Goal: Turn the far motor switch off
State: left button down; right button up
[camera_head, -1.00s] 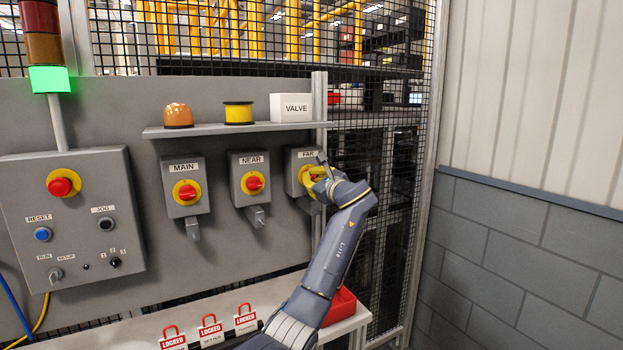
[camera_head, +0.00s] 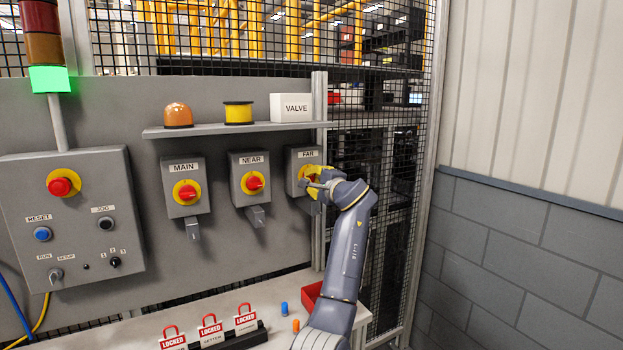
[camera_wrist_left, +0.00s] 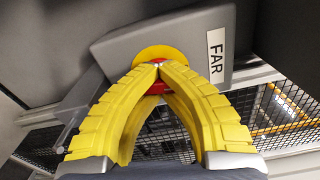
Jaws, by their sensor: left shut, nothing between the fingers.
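The far motor switch (camera_head: 302,158) is a grey box labelled FAR on the panel, right of the NEAR box. In the left wrist view its grey box (camera_wrist_left: 190,50) shows tilted, with a yellow disc (camera_wrist_left: 158,53) and part of a red knob (camera_wrist_left: 158,88) behind my fingers. My left gripper (camera_wrist_left: 158,66) has its yellow fingertips together, with nothing visible between them. In the head view the left gripper (camera_head: 308,178) is in front of the FAR knob, which it mostly hides. I cannot tell whether the tips touch the knob. My right gripper is not in view.
The MAIN switch (camera_head: 187,191) and NEAR switch (camera_head: 254,183) are to the left. A shelf (camera_head: 230,130) runs above them. Red LOCKED padlocks (camera_head: 210,328) and a red bin (camera_head: 311,294) stand on the bench below. A mesh fence (camera_head: 400,180) is at right.

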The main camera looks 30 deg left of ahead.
pick_arm(q)
jog(key=shift+n, duration=1.2)
jog(key=c, duration=2.2)
grip_release()
jog(key=c, duration=1.5)
grip_release()
jog(key=shift+o, duration=0.8)
jog(key=o, duration=0.4)
jog(key=v, duration=1.2)
jog(key=shift+r, duration=0.1)
